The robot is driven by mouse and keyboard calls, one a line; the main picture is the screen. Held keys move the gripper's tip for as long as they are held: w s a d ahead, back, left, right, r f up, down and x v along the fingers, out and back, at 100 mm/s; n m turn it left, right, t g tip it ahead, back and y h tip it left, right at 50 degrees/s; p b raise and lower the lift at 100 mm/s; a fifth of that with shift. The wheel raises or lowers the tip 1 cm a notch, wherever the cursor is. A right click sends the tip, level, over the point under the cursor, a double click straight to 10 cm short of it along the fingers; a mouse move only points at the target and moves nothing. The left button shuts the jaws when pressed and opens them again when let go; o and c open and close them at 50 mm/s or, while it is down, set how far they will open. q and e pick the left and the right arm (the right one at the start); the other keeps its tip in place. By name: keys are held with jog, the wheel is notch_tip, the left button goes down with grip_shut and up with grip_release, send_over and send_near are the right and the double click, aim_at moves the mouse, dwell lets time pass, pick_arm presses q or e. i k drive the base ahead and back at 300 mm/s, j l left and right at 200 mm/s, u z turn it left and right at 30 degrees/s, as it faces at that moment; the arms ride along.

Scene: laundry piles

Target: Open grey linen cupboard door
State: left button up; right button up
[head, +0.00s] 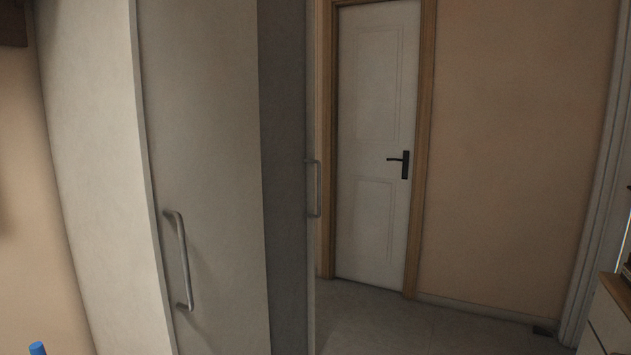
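The grey linen cupboard (98,150) stands at the left, with its pale side panel toward me. Its nearer front door (205,140) looks shut and carries a vertical metal bar handle (181,262) near its left edge. Right of it is a darker grey panel (283,150) ending in a thin vertical edge. A second bar handle (316,188) sticks out past that edge. This panel looks like a second door standing out at an angle, but I cannot tell how far. Neither of my grippers is in view, and nothing touches the handles.
A white room door (375,130) with a black lever handle (401,163) is shut in a wooden frame behind. Bare floor (400,325) lies right of the cupboard. A drawer unit (610,320) stands at the right edge. A small blue object (38,349) shows at bottom left.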

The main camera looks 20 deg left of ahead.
aim_at(281, 24)
jog(key=i+u, duration=0.1)
jog(key=i, duration=0.35)
jog(key=i+l+u, duration=0.1)
jog(key=i, duration=0.35)
jog(key=i+l+u, duration=0.1)
jog(key=i, duration=0.35)
jog(key=i+l+u, duration=0.1)
jog(key=i, duration=0.35)
jog(key=i+l+u, duration=0.1)
jog(key=i+l, duration=0.15)
jog(key=i, duration=0.2)
